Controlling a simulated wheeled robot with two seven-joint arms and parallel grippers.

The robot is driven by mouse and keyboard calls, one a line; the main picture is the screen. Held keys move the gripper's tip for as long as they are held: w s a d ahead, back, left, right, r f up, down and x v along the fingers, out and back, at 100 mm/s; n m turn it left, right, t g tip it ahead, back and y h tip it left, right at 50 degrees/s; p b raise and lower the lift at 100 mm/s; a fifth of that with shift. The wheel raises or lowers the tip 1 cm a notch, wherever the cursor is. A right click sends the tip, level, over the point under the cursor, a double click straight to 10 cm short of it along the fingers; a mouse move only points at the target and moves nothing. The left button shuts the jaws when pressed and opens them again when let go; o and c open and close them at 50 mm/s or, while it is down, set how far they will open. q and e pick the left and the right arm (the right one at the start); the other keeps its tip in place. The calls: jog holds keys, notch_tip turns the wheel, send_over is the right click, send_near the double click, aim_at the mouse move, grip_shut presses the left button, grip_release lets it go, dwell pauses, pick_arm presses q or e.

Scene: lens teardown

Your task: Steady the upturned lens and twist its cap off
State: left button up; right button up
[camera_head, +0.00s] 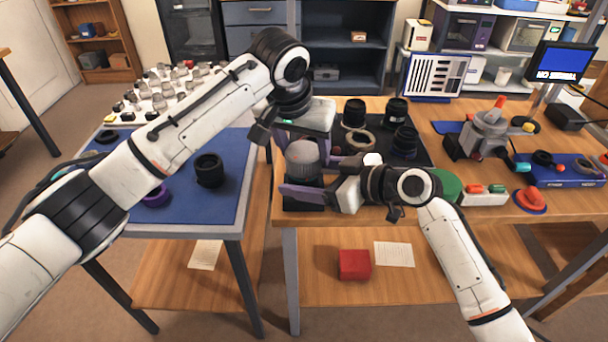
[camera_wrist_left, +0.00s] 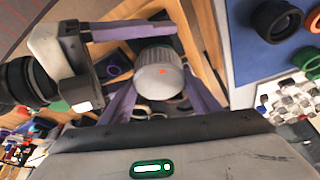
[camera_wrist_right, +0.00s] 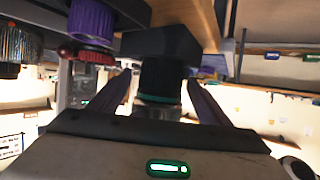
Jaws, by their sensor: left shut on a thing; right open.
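The upturned lens stands on a black block (camera_wrist_right: 160,42) at the bench's left edge. Its ribbed grey cap (camera_head: 303,155) faces up, and in the left wrist view (camera_wrist_left: 160,80) it shows a red dot. My left gripper (camera_wrist_left: 158,88) reaches down from above and is shut on the cap, a purple finger on each side. My right gripper (camera_wrist_right: 158,82) comes in level from the right, open, its fingers either side of the dark lens barrel (camera_wrist_right: 161,78). A gap shows between the barrel and each finger. In the head view the grippers hide much of the barrel.
Several black lenses (camera_head: 397,110) stand on a dark mat behind the grippers. A blue-topped table (camera_head: 215,205) on the left bears a black lens (camera_head: 209,170) and a purple ring (camera_head: 157,196). A green disc (camera_head: 446,186) lies beside my right wrist.

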jog(key=shift+w+a+f, duration=0.15)
jog(key=shift+w+a, duration=0.05)
jog(key=shift+a, duration=0.15)
jog(key=shift+c, duration=0.3)
jog(key=c, duration=1.4)
pick_arm(q)
jog(key=shift+n+y, duration=0.5)
jog(key=shift+n, duration=0.9)
jog(key=shift+n, duration=0.6)
jog(key=shift+a+n+y, duration=0.1)
jog(key=shift+n+y, duration=0.4)
jog(key=shift+n, duration=0.2)
jog(key=shift+n+y, duration=0.5)
jog(key=shift+n, duration=0.8)
